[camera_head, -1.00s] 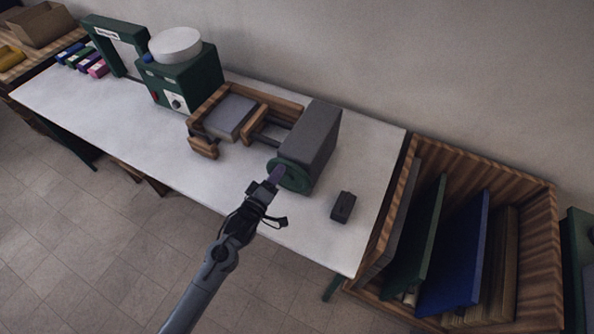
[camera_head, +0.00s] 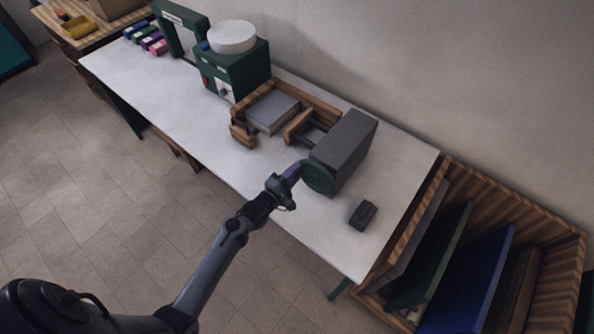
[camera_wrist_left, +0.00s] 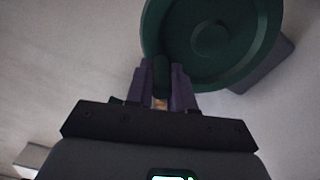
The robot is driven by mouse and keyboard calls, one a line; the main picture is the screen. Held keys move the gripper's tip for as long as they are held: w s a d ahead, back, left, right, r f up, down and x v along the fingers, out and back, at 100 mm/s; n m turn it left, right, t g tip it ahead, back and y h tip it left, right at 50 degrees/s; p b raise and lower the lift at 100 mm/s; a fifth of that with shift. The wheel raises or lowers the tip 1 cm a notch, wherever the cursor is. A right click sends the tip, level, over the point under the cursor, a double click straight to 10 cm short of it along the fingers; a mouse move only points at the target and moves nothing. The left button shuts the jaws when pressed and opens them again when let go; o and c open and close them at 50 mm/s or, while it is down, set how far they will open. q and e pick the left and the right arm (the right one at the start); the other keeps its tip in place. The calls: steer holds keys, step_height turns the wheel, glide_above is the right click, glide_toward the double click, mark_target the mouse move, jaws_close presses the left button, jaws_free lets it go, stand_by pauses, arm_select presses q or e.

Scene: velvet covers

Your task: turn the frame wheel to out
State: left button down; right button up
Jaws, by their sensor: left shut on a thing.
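The frame wheel (camera_head: 319,180) is a dark green disc on the front end of a grey box (camera_head: 344,149) on the white table. In the left wrist view the wheel (camera_wrist_left: 245,50) fills the top middle, with a round hub at its centre. My left gripper (camera_head: 295,170) reaches in at the wheel's left edge. In the left wrist view its purple fingers (camera_wrist_left: 161,82) are shut on a dark green handle (camera_wrist_left: 161,70) at the wheel's rim. The fingers hide part of the handle. My right gripper is not in view.
A wooden frame (camera_head: 242,133) with a grey block (camera_head: 272,112) sits left of the grey box. A small dark block (camera_head: 363,215) lies to the right. A green machine (camera_head: 233,75) stands farther left. A wooden crate of boards (camera_head: 572,240) stands beyond the table's right end.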

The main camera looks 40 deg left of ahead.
arm_select(q)
steer(key=shift+a+f, duration=0.1)
steer(key=shift+f, duration=0.15)
stand_by(0.3)
steer(key=c, duration=1)
jaws_free()
steer(key=shift+r, duration=0.1)
steer(key=shift+s, duration=0.2)
steer(key=s, duration=1)
steer(key=shift+s+a, duration=0.2)
steer(key=shift+a, duration=0.05)
